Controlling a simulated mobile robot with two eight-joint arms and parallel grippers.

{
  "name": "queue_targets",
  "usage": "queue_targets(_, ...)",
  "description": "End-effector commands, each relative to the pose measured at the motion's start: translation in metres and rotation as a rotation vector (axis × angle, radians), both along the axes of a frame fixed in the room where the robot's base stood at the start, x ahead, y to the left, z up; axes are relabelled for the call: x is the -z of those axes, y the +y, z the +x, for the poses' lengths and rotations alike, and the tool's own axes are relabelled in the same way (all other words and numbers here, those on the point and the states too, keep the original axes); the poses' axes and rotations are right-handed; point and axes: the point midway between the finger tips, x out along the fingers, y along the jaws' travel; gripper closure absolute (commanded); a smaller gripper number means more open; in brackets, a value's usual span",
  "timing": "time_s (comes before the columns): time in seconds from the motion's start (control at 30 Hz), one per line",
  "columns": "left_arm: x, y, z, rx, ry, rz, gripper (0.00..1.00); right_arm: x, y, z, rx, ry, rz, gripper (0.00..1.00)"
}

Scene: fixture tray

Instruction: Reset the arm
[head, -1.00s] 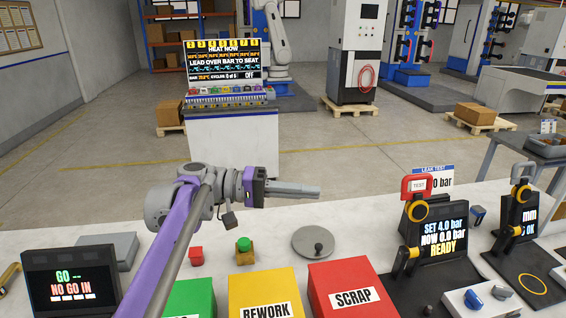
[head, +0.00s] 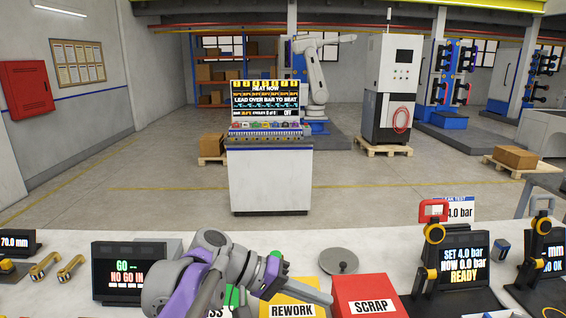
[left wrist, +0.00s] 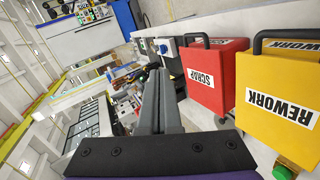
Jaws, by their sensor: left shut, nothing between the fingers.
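My left gripper (head: 318,294) is shut and empty, reaching in from the lower middle of the head view. It is above the white bench, in front of the yellow REWORK bin (head: 291,311) and pointing toward the red SCRAP bin (head: 365,290). In the left wrist view the closed grey fingers (left wrist: 160,105) point up the picture, with the SCRAP bin (left wrist: 212,75) and the REWORK bin (left wrist: 285,95) to their right. The purple and grey arm hides part of the bench and of a bin marked with the end of a word. My right gripper is not in view.
A GO / NO GO screen (head: 128,271) stands left of my arm. A grey round plate with a knob (head: 338,262) lies behind the bins. A leak-test station (head: 452,268) with a red clamp stands at the right. A white stand with a display (head: 268,175) is beyond the bench.

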Motion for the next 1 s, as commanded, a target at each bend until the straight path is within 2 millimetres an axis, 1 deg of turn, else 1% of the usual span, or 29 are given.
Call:
queue_targets(0.03,0.019,0.015,-0.015,-0.037,-0.01,0.078,1.0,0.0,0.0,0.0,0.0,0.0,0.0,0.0)
queue_targets(0.07,0.032,0.024,-0.023,-0.06,-0.017,0.128,1.0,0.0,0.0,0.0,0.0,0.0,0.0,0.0)
queue_targets(0.1,0.05,0.038,-0.034,-0.094,-0.028,0.2,1.0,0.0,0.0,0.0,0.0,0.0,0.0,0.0)
queue_targets(0.17,0.078,0.062,-0.051,-0.145,-0.053,0.312,1.0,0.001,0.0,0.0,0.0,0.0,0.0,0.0)
queue_targets(0.2,0.097,0.079,-0.063,-0.179,-0.072,0.386,1.0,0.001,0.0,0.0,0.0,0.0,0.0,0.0)
queue_targets(0.27,0.124,0.106,-0.081,-0.23,-0.105,0.497,1.0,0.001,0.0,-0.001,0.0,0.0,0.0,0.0)
queue_targets(0.3,0.142,0.124,-0.093,-0.261,-0.13,0.569,1.0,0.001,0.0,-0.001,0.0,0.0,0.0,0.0)
queue_targets(0.37,0.166,0.15,-0.11,-0.304,-0.17,0.671,1.0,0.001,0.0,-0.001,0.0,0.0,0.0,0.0)
queue_targets(0.4,0.18,0.166,-0.121,-0.331,-0.197,0.733,1.0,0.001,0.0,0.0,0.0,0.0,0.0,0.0)
queue_targets(0.5,0.209,0.201,-0.144,-0.382,-0.263,0.864,1.0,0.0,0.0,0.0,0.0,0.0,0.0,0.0)
queue_targets(0.6,0.227,0.224,-0.159,-0.413,-0.314,0.955,1.0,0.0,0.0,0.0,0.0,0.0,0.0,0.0)
queue_targets(0.7,0.237,0.237,-0.167,-0.427,-0.346,1.005,1.0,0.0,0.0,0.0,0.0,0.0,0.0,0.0)
queue_targets(0.8,0.24,0.241,-0.169,-0.434,-0.358,1.023,1.0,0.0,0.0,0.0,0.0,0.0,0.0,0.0)
queue_targets(1.0,0.24,0.241,-0.169,-0.433,-0.358,1.024,1.0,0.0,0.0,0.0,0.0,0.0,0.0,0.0)
